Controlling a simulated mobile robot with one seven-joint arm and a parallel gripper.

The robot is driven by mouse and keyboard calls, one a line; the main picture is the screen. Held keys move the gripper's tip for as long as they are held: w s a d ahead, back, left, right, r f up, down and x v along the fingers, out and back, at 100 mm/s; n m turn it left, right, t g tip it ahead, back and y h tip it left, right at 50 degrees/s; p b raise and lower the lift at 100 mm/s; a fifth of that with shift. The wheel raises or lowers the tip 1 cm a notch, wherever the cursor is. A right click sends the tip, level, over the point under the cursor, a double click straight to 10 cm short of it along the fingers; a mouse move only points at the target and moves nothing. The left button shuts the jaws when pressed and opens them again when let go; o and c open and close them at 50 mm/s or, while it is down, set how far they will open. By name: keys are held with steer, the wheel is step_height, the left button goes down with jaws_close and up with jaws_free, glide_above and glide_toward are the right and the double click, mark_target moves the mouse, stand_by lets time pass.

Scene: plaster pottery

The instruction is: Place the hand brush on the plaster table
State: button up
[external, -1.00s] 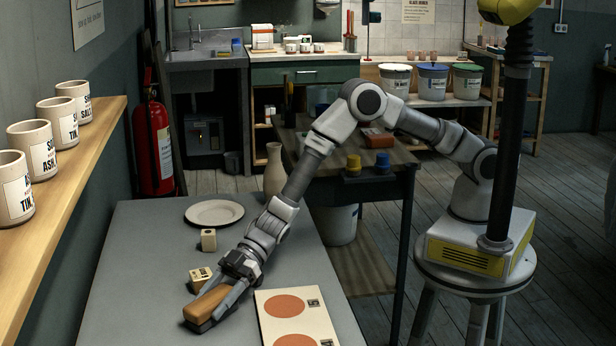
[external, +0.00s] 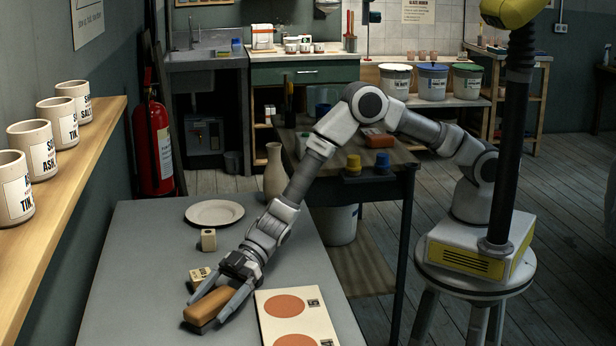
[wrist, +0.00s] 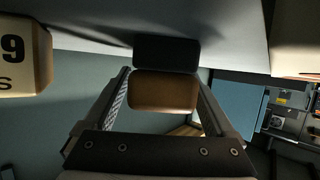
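The hand brush (external: 212,306), with a brown body and a dark lower part, lies on the grey table (external: 150,262) near its front edge. I take this grey table as the plaster table. My gripper (external: 207,310) is low over the brush, with one finger on each side. The dark part (wrist: 165,53) appears beyond the brown body.
A marked block (external: 200,277) stands close beside the left finger and shows large in the wrist view (wrist: 22,58). A board with orange discs (external: 297,325) lies right of the gripper. A small block (external: 208,240), a plate (external: 214,212) and a vase (external: 274,172) stand farther back.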

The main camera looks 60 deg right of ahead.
steer(key=shift+s+d+f, duration=0.2)
steer(key=shift+f, duration=0.55)
steer(key=shift+w+r+p, duration=0.1)
steer(key=shift+r+p, duration=0.4)
steer(key=shift+p, duration=0.1)
steer(key=v, duration=1.1)
steer(key=shift+w+d+r+p, duration=0.1)
steer(key=shift+d+r+p, duration=0.15)
steer(key=shift+r+p, duration=0.2)
steer(key=shift+r, duration=0.1)
